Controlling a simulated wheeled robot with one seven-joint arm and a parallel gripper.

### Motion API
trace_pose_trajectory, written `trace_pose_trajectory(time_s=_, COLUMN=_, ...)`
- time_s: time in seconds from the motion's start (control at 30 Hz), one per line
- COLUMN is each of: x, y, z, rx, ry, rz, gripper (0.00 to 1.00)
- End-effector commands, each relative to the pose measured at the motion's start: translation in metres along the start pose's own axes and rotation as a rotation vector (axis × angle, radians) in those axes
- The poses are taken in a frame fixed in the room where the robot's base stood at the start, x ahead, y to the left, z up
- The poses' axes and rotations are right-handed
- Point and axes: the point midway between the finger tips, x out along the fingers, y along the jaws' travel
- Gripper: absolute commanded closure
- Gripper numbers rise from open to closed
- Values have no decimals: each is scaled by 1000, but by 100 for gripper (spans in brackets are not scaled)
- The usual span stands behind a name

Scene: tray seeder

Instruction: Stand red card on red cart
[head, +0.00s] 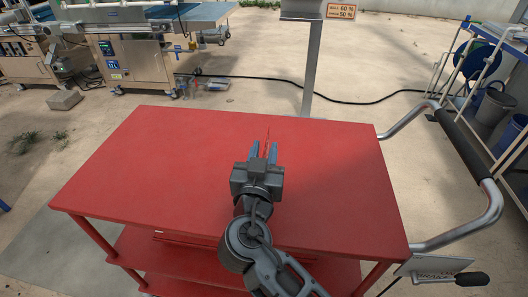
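The red cart (150,160) has a flat red top that fills the middle of the head view. My gripper (264,150) is over the cart top, right of its middle, pointing toward the far edge. Its two blue-grey fingers are apart, with a gap between them. A thin red sliver, which looks like the red card (268,134) seen edge-on, rises upright between and just beyond the fingertips. Red on red makes its lower edge hard to see. I cannot tell whether it touches the top or either finger.
The cart top is otherwise bare. The cart's metal handle (490,205) with a dark grip is on the right. A grey post (312,70) stands behind the cart. Steel machines (135,65) are at the back left, and a blue rack (490,35) with buckets is at the right.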

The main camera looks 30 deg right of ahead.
Motion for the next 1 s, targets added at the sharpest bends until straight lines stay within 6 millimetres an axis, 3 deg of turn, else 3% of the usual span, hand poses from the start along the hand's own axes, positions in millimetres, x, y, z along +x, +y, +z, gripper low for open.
trace_pose_trajectory(time_s=0.43, x=-2, y=0, z=-4, rx=-1, ry=-1, rz=-1, gripper=65)
trace_pose_trajectory(time_s=0.8, x=-76, y=-1, z=0, rx=0, ry=0, rz=-3, gripper=65)
trace_pose_trajectory(time_s=1.0, x=-107, y=0, z=-2, rx=0, ry=0, rz=-2, gripper=65)
